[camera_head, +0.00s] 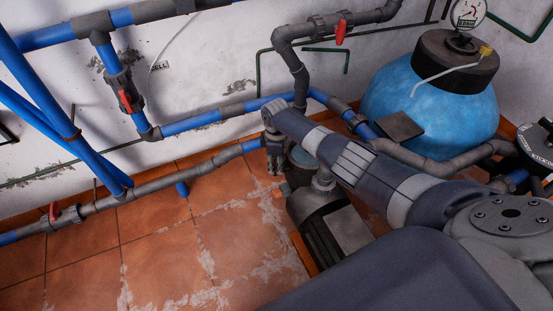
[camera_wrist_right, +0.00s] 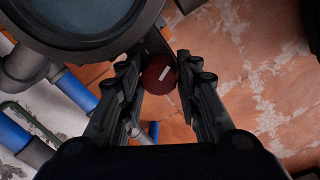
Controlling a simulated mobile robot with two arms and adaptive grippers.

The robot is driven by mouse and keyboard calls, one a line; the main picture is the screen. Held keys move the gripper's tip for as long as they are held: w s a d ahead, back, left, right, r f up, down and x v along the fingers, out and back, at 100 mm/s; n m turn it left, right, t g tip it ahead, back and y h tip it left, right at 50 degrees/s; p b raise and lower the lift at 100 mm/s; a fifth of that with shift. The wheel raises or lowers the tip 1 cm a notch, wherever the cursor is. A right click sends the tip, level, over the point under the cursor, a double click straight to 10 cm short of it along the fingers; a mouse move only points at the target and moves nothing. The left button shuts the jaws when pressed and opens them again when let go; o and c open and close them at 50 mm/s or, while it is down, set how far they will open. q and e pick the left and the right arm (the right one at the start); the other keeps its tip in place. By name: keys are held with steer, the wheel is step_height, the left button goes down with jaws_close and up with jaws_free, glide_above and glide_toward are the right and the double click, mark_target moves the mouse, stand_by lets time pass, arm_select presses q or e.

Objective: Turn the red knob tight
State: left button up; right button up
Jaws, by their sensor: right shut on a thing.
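The red knob (camera_wrist_right: 156,78) is dark red and round, with a short white mark on its face. In the right wrist view it sits between the two fingertips of my right gripper (camera_wrist_right: 158,66), which is shut on it. In the head view my right gripper (camera_head: 274,160) points down beside the grey pump, and I cannot make out the knob there. My left gripper is in neither view.
The grey pump (camera_head: 332,228) with its round lid (camera_wrist_right: 75,18) stands close to the gripper. Blue and grey pipes (camera_head: 200,122) run along the wall, with red valve handles. A blue tank (camera_head: 400,100) stands behind my arm.

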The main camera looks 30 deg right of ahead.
steer(key=shift+r+m, duration=0.1)
steer(key=shift+m, duration=0.4)
steer(key=m+p, duration=0.1)
steer(key=m, duration=0.2)
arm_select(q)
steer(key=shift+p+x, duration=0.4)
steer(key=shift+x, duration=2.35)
arm_select(e)
steer(key=shift+m, duration=1.5)
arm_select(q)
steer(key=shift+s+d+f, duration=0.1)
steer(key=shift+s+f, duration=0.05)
arm_select(e)
steer(key=o, duration=0.8)
